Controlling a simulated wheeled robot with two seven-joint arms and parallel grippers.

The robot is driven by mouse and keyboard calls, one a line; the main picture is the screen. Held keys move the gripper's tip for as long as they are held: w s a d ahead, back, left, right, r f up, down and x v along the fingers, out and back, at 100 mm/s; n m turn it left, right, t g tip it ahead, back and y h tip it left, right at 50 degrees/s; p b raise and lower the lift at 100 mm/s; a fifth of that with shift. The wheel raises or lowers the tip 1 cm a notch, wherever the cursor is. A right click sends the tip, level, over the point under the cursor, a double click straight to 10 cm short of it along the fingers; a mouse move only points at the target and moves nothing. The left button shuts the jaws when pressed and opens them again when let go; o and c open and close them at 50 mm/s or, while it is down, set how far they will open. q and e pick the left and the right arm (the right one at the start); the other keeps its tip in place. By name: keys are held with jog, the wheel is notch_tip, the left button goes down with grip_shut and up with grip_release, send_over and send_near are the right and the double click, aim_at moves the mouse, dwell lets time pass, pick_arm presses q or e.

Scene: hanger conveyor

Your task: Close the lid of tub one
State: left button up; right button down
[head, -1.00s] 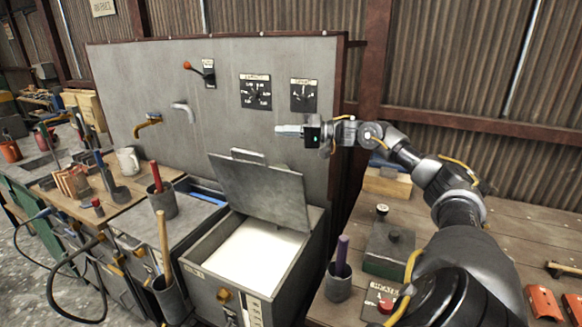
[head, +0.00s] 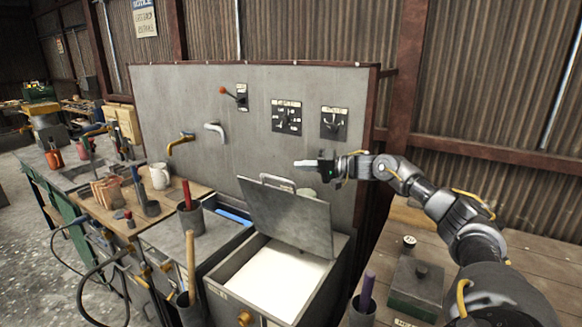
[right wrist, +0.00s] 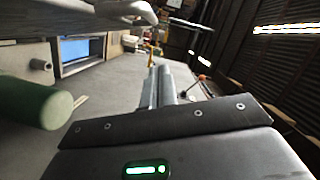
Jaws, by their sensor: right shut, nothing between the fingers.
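Tub one, as I take it, is the grey metal tub (head: 318,300) with a white filling (head: 270,280). I cannot read its label. Its grey lid (head: 290,220) stands raised and tilted at the back, with a handle (head: 277,181) on its upper edge. My right gripper (head: 305,163) is shut and empty, pointing left, a little above and right of the handle; I cannot tell the exact depth between them. Its closed fingers (right wrist: 165,88) also show in the right wrist view. My left gripper is not in view.
A grey panel with a red-knobbed lever (head: 234,95) and two dials stands behind. A neighbouring tub shows a blue strip (head: 235,217). Cups with upright tools stand around, including one with a red handle (head: 187,194) and one with a purple handle (head: 367,292).

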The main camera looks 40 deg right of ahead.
aim_at(291, 199)
jog(key=a, duration=0.1)
jog(key=a+f+p, duration=0.1)
jog(key=a, duration=0.1)
jog(key=w+a+f+p, duration=0.1)
jog(key=shift+a, duration=0.3)
jog(key=shift+s, duration=0.1)
jog(key=s+a+f+n, duration=0.2)
jog(key=a+f, duration=0.2)
jog(key=a, duration=0.3)
jog(key=s+a+f+n+h+p, duration=0.1)
jog(key=s+a+f+n, duration=0.1)
jog(key=a, duration=0.6)
jog(key=shift+s+a+f+n+h, duration=0.35)
jog(key=shift+f+n, duration=0.25)
jog(key=shift+f, duration=0.6)
jog(key=shift+d, duration=0.1)
